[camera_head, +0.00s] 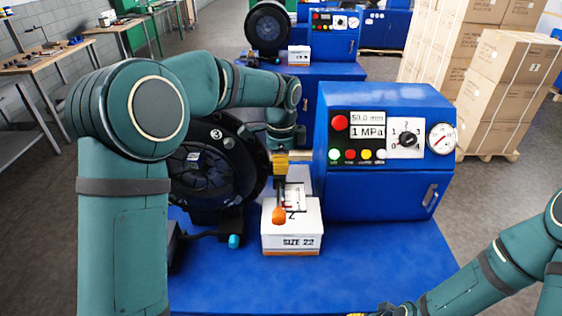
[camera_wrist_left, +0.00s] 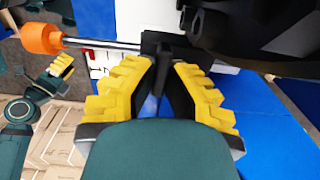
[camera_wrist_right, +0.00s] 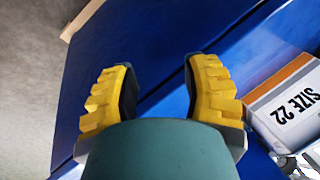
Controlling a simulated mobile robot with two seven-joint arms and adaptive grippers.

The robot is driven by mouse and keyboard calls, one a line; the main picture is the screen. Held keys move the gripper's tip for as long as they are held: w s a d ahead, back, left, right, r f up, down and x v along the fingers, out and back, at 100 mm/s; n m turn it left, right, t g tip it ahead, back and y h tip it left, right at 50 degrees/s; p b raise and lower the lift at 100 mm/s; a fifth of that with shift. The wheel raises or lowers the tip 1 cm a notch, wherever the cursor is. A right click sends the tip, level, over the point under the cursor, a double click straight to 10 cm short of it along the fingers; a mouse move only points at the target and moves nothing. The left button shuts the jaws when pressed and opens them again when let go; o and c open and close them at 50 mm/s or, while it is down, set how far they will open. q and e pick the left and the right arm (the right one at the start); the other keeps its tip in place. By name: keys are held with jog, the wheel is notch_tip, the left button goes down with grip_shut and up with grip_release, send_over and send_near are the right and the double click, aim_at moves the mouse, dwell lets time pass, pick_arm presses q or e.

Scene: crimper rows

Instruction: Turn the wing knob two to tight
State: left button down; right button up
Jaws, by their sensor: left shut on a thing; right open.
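My left gripper (camera_head: 281,160) is between the black round head (camera_head: 203,165) and the blue control box (camera_head: 378,190). In the left wrist view, its yellow fingers (camera_wrist_left: 158,72) are shut on a dark thin part below a black block (camera_wrist_left: 165,43). A metal rod with an orange end (camera_wrist_left: 42,39) runs from this block; the orange end hangs over a box in the head view (camera_head: 279,216). I cannot tell whether the held part is wing knob two. A black dial (camera_head: 407,140) marked 0 to 3 is on the control panel. My right gripper (camera_wrist_right: 165,85) is open and empty.
A white SIZE 22 box (camera_head: 291,240) stands on the blue bench (camera_head: 370,265). A cyan-ended part (camera_head: 234,241) lies left of it. Stacked cartons (camera_head: 505,85) stand behind at the right. The bench's front right is clear.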

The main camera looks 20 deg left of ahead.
pick_arm(q)
jog(key=c, duration=1)
grip_release()
jog(key=shift+f, duration=0.1)
notch_tip(320, 180, up, 12)
jog(key=shift+r, duration=0.1)
